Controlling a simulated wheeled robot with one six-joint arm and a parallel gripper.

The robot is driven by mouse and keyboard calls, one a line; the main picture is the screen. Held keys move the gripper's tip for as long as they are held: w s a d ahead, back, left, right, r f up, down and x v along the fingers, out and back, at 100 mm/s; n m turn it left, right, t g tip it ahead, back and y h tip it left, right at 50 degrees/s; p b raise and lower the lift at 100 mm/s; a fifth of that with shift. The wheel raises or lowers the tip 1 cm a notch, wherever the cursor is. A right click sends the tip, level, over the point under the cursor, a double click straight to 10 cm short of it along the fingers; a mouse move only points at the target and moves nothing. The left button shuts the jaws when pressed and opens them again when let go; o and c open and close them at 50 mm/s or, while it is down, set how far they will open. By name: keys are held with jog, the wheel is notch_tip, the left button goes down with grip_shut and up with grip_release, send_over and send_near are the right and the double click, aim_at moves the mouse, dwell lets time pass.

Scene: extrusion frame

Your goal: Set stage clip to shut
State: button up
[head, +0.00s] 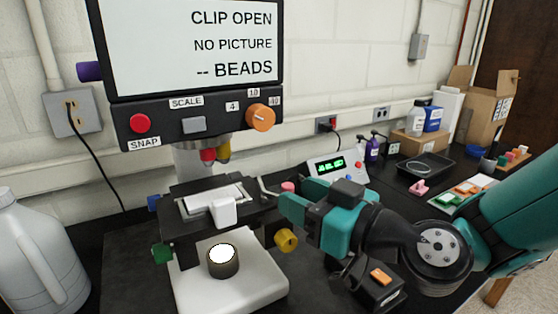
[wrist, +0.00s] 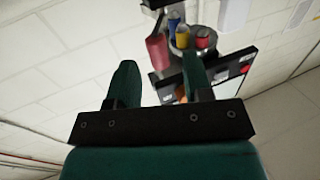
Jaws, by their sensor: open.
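The screen (head: 190,45) above the microscope reads "CLIP OPEN", "NO PICTURE" and "-- BEADS". The dark stage (head: 185,229) carries a pale slide plate (head: 190,203) with a white block (head: 224,211) at its front edge. A thin grey bent lever (head: 266,188) stands at the stage's right rear, near a pink knob (head: 288,187); it looks like the stage clip. My teal gripper (head: 290,197) is open just right of the lever, its fingertips close to the knob. Contact cannot be told. In the wrist view the open fingers (wrist: 160,78) have an empty gap; the clip is not recognisable there.
The coloured objectives (wrist: 185,38) hang above the stage. A yellow knob (head: 286,240) sits below my gripper and a green knob (head: 161,253) at the stage's left. A meter (head: 335,168) stands behind my gripper; a grey jug (head: 35,255) is at left.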

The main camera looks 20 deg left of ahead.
aim_at(293, 191)
jog(key=p+x, duration=0.2)
jog(key=x, duration=0.2)
jog(key=shift+a+r, duration=0.1)
jog(key=shift+r, duration=0.1)
jog(key=shift+w+a+f+p, duration=0.2)
jog(key=shift+a+p, duration=0.1)
jog(key=shift+a, duration=0.1)
grip_shut()
